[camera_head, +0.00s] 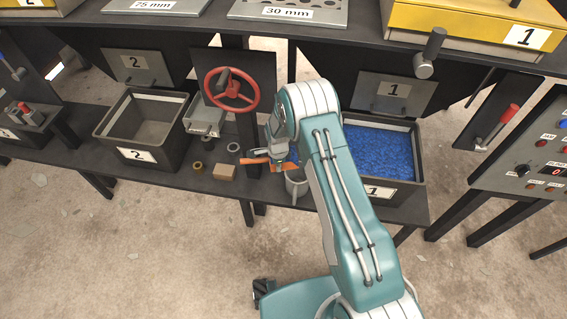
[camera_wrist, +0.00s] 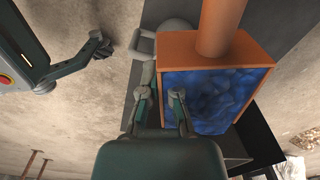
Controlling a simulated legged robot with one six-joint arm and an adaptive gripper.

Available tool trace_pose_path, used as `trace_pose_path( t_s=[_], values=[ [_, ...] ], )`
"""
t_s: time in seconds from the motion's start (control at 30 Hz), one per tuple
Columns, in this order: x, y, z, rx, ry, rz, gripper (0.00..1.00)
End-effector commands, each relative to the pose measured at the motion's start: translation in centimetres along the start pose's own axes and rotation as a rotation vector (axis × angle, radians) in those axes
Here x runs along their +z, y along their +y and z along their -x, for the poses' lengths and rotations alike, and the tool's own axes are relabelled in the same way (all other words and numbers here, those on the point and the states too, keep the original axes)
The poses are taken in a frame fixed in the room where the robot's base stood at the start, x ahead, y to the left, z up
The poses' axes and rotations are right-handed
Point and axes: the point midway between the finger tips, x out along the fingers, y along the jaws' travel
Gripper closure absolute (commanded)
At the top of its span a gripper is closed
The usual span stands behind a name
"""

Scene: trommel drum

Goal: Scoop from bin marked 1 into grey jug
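Bin 1 (camera_head: 405,193) stands on the bench to the right of my arm, filled with blue granules (camera_head: 380,151). The grey jug (camera_head: 296,187) stands upright at the bench's front edge, left of bin 1; in the wrist view the jug (camera_wrist: 172,40) is partly hidden behind the scoop. My gripper (camera_wrist: 162,94) is shut on the near side of the orange scoop (camera_wrist: 258,50), though the exact contact is partly hidden. The scoop holds blue granules (camera_wrist: 208,98). In the head view its orange handle (camera_head: 254,161) points left, and my arm hides part of the scoop.
Bin 2 (camera_head: 137,156) stands empty at the left. A red handwheel (camera_head: 231,90) rises behind my gripper. A small cardboard-coloured block (camera_head: 224,172) and rings lie left of the jug. A control panel (camera_head: 530,150) stands at the right.

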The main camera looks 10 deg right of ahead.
Motion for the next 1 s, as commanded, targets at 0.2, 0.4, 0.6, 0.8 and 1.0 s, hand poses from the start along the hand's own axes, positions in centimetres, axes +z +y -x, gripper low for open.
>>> trace_pose_path(
  t_s=[0.2, 0.4, 0.6, 0.8, 1.0],
  values=[
    [0.0, 0.0, -1.9, -0.001, 0.0, 0.0, 1.0],
    [-0.1, 0.1, -3.7, 0.0, -0.001, 0.001, 1.0],
    [-0.1, 0.0, -5.3, -0.001, 0.0, 0.001, 1.0],
    [-0.3, 0.1, -5.7, 0.001, -0.048, -0.005, 1.0],
    [-0.8, 0.1, -5.0, 0.002, -0.14, -0.006, 1.0]
  ],
)
